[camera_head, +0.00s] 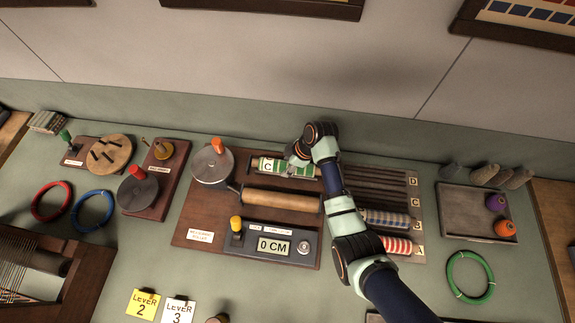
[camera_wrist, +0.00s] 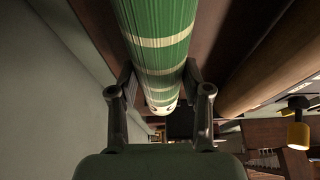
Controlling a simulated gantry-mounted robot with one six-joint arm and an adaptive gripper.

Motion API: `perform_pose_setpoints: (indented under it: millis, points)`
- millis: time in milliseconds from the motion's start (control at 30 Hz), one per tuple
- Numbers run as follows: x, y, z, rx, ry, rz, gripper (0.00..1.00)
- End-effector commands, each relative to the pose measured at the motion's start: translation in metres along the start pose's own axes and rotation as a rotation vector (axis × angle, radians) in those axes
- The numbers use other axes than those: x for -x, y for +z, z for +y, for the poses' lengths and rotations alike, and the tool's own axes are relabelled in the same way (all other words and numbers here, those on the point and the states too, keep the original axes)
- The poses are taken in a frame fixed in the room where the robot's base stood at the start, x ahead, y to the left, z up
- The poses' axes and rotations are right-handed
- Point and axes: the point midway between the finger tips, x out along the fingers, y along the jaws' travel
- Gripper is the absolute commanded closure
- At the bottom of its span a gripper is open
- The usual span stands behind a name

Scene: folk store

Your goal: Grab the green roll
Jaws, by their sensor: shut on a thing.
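The green roll (camera_head: 283,167), with pale bands, lies at the upper part of the wooden measuring board, beside a tag marked C. My gripper (camera_head: 297,160) is over its right part. In the wrist view the green roll (camera_wrist: 160,50) runs between the two fingers of my gripper (camera_wrist: 160,100), which are shut on it from both sides. My arm hides part of the rack of slots to the right. I cannot tell whether the roll is lifted off the board.
The wooden roller (camera_head: 282,200) and crank disc (camera_head: 212,165) sit close to the green roll. Blue-checked (camera_head: 385,218) and red-striped rolls (camera_head: 397,245) lie in the slotted rack (camera_head: 400,190). A grey tray (camera_head: 460,205) with spools stands right. Wire rings and lever cards lie around.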

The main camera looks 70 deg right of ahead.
Motion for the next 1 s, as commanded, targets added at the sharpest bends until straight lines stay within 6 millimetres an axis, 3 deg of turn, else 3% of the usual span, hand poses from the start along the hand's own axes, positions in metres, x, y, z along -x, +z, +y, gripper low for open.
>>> perform_pose_setpoints:
  millis: [133, 267, 500, 700, 833, 1000]
  points:
    - [0.014, -0.006, 0.001, 0.001, 0.003, 0.002, 0.95]
    - [0.041, -0.018, 0.001, 0.002, 0.005, 0.002, 0.95]
    - [0.118, -0.05, 0.001, 0.003, 0.006, 0.003, 0.95]
    - [0.165, -0.069, 0.001, 0.002, 0.004, 0.002, 0.95]
    - [0.181, -0.075, 0.001, 0.001, 0.002, 0.001, 0.95]
    - [0.185, -0.076, 0.0, 0.0, 0.001, 0.0, 0.95]
